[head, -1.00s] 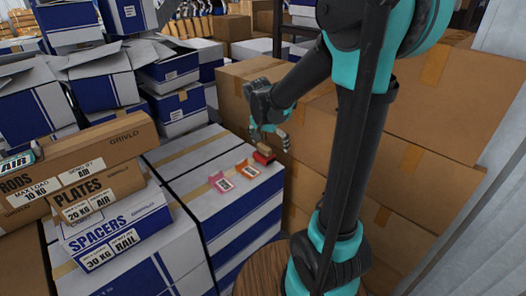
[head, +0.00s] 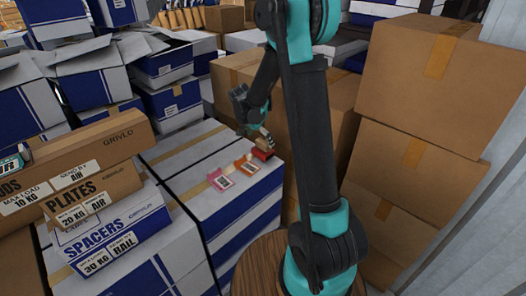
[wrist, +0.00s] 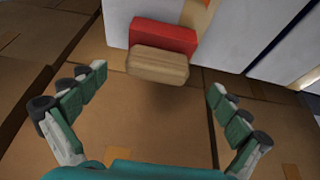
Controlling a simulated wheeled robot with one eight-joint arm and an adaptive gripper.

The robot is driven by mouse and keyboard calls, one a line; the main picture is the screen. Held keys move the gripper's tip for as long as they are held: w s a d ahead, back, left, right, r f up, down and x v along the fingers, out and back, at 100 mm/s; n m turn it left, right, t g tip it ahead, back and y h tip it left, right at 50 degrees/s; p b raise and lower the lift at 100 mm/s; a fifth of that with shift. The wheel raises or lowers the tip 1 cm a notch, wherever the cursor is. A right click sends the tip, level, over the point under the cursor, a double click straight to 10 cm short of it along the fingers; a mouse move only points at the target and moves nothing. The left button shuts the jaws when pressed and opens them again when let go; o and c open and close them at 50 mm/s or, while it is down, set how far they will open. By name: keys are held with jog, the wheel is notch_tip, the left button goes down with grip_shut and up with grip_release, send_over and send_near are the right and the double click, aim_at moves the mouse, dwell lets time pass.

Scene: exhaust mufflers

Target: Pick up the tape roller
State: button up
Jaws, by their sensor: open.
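A red piece with a pale wooden block (wrist: 158,66) shows in the wrist view at the edge of a white box. It looks like the tape roller, though I cannot tell for certain. In the head view its red part (head: 262,154) sits at the far right corner of the white-and-blue box top. My gripper (wrist: 157,80) is open, with its fingers spread to either side of the wooden block and nothing gripped. In the head view my gripper (head: 259,132) is close above the red piece. Whether they touch is unclear.
A pink tag-like item (head: 221,180) and an orange one (head: 246,166) lie beside the red piece on the white-and-blue box (head: 200,198). Brown cartons (head: 425,80) stack at right. Labelled boxes (head: 110,228) stand at left.

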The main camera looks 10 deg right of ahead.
aim_at(261, 150)
jog(key=shift+x, duration=3.6)
jog(key=shift+s, duration=0.15)
jog(key=shift+c, duration=0.5)
jog(key=c, duration=1.3)
jog(key=shift+r, duration=0.1)
